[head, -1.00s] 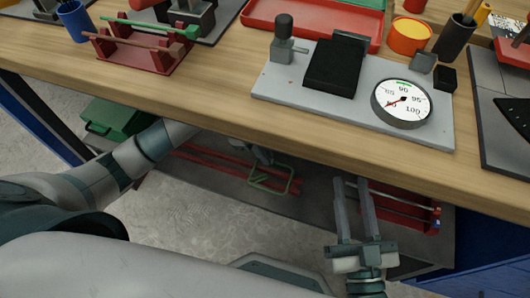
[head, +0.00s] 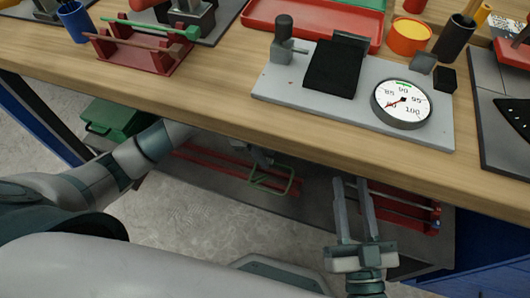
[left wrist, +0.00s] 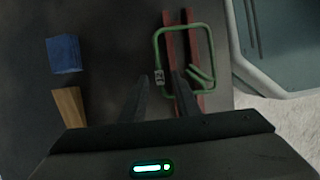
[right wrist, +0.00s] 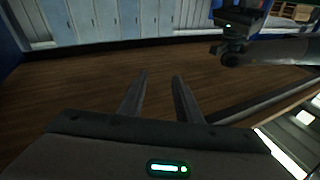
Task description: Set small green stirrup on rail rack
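The small green stirrup (head: 289,184) is a thin rectangular loop with bent hook ends. It shows below the bench edge in the head view, over red rails (head: 215,168). In the left wrist view the stirrup (left wrist: 185,29) lies across two red rails (left wrist: 170,48); I cannot tell whether it touches them. My left gripper (left wrist: 161,76) is open, its fingertips either side of the stirrup's left bar, not visibly closed on it. The bench edge partly hides it in the head view. My right gripper (head: 351,181) is open and empty beside a second red rack (head: 405,212).
A green box (head: 115,118) stands at left below. A blue block (left wrist: 64,54) lies left of the rails.

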